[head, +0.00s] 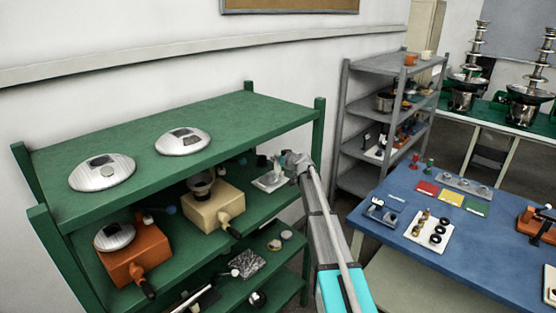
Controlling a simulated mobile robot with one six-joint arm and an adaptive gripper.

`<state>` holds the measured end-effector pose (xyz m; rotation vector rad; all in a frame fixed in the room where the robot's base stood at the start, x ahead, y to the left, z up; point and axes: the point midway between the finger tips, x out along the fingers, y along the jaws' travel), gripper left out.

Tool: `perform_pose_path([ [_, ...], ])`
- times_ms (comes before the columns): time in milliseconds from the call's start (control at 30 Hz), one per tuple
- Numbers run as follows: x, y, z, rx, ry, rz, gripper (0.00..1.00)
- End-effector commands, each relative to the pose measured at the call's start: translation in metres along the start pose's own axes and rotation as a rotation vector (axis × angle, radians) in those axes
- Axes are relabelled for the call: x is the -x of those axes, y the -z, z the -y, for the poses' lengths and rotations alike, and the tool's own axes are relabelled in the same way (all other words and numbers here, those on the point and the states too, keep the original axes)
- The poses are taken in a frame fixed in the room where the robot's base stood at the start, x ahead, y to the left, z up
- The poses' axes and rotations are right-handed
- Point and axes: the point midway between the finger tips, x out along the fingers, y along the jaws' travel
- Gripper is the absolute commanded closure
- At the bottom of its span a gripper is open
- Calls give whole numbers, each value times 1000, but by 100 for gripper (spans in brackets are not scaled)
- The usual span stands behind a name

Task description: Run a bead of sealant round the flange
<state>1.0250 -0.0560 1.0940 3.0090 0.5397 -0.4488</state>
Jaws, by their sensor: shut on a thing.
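My gripper (287,163) is at the right end of the green rack's middle shelf, under the top board. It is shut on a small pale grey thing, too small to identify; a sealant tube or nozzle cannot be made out. Just below and left of it, a white plate (268,184) with a small grey part on it lies on the shelf. I cannot tell whether the held thing touches that part. No flange can be told for certain. A cream box (213,209) with a dark-rimmed cup (201,187) on top stands to the left, and no bead is visible.
The green rack's top board (235,112) hangs over the gripper area and bears two silver domed lids (102,172). An orange box (135,260) stands further left. A blue table (440,258) with small parts is at right, a grey rack (352,150) behind.

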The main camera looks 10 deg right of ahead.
Motion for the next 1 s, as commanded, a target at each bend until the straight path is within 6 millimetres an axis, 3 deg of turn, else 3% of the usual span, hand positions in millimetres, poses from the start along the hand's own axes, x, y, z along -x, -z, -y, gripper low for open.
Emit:
perform_pose_path([
  [1000, -14, 5, -2, 1, 0, 1, 100],
])
